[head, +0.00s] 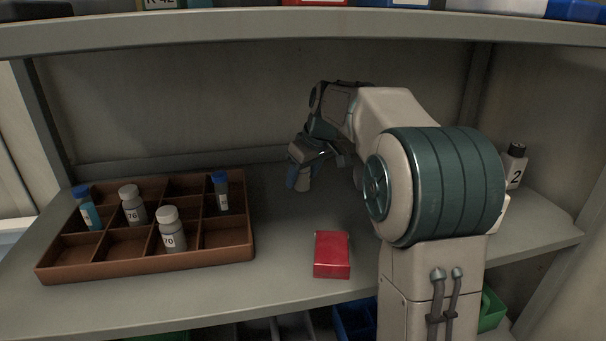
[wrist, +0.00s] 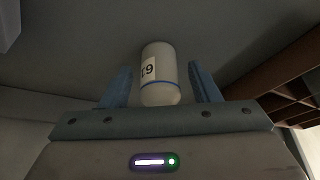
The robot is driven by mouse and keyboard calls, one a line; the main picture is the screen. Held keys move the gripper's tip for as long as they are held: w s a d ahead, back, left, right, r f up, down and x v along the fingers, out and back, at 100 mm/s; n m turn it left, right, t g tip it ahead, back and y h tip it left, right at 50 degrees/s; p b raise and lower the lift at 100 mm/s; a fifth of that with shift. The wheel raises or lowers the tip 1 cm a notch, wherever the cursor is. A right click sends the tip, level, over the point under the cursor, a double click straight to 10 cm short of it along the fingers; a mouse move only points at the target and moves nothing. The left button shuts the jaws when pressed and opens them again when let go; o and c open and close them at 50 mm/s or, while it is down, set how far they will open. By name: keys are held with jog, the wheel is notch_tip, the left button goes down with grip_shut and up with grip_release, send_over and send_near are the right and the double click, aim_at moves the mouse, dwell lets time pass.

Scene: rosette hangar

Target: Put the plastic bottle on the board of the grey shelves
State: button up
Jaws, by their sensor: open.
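The plastic bottle (wrist: 158,78) is white with a blue line and a dark-printed label. In the wrist view it sits between the two blue fingers of my gripper (wrist: 160,88), with a gap showing on each side. In the head view my gripper (head: 302,174) reaches down over the board of the grey shelves (head: 285,215), towards its back. A pale part of the bottle (head: 303,184) shows beside a blue finger there, at the board. My gripper is open around the bottle. Whether its base rests fully on the board is partly hidden.
A brown compartment tray (head: 122,244) with several small bottles stands on the left; its edge also shows in the wrist view (wrist: 270,75). A red box (head: 331,255) lies in front of my gripper. A black-capped bottle (head: 515,165) stands at the right. An upper shelf (head: 250,28) runs overhead.

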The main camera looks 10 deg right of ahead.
jog(key=v, duration=0.7)
jog(key=shift+r+p, duration=0.2)
jog(key=shift+p, duration=0.25)
jog(key=shift+s, duration=0.1)
